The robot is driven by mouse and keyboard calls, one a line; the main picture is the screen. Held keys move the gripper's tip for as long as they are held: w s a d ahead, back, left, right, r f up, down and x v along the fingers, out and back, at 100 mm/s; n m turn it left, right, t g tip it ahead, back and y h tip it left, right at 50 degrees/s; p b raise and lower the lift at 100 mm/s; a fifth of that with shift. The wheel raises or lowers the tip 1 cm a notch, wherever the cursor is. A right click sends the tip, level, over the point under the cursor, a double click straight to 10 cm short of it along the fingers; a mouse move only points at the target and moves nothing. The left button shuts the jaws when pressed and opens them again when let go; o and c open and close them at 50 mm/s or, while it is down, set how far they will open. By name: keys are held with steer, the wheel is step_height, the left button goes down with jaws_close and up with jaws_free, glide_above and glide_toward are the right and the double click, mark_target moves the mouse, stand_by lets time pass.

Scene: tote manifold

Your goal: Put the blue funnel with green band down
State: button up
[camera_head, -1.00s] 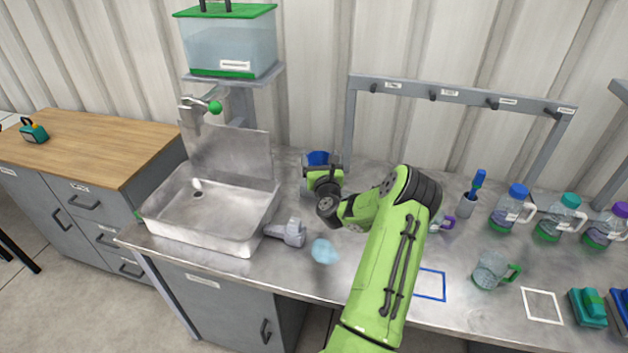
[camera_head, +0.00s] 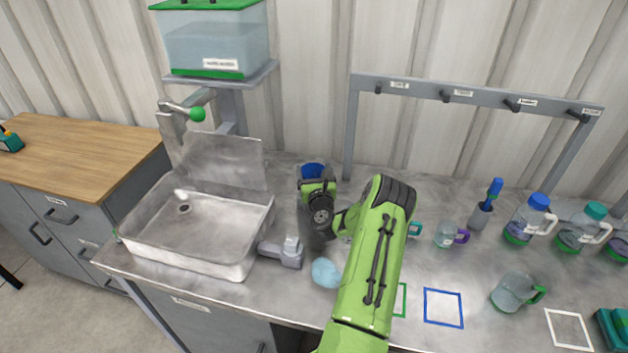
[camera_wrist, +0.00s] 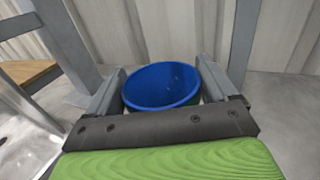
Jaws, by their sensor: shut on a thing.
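The blue funnel (camera_head: 313,170) shows just past my gripper in the head view, between the sink and the hook rack; my wrist hides its lower part. In the wrist view the funnel's round blue mouth (camera_wrist: 162,86) faces up between my two grey fingers. My gripper (camera_wrist: 160,88) is shut on the funnel. A little green shows at the funnel's lower right edge, but the band is mostly hidden. I cannot tell whether the funnel's bottom touches the counter (camera_head: 440,190).
The sink basin (camera_head: 195,225) lies left. A grey fitting (camera_head: 285,252) and a light blue cloth (camera_head: 326,272) lie near the front. A hook rack (camera_head: 470,95) stands behind. Jugs (camera_head: 530,220), a brush in a holder (camera_head: 485,205) and taped outlines (camera_head: 443,308) are to the right.

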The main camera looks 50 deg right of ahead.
steer(key=shift+f+b, duration=0.45)
steer(key=shift+f, duration=0.55)
steer(key=o, duration=0.8)
steer(key=shift+r, duration=0.2)
steer(key=shift+r+p, duration=0.5)
steer(key=shift+p, duration=0.15)
steer(key=b+v, duration=1.2)
steer(key=b, duration=0.1)
steer(key=shift+f, duration=0.15)
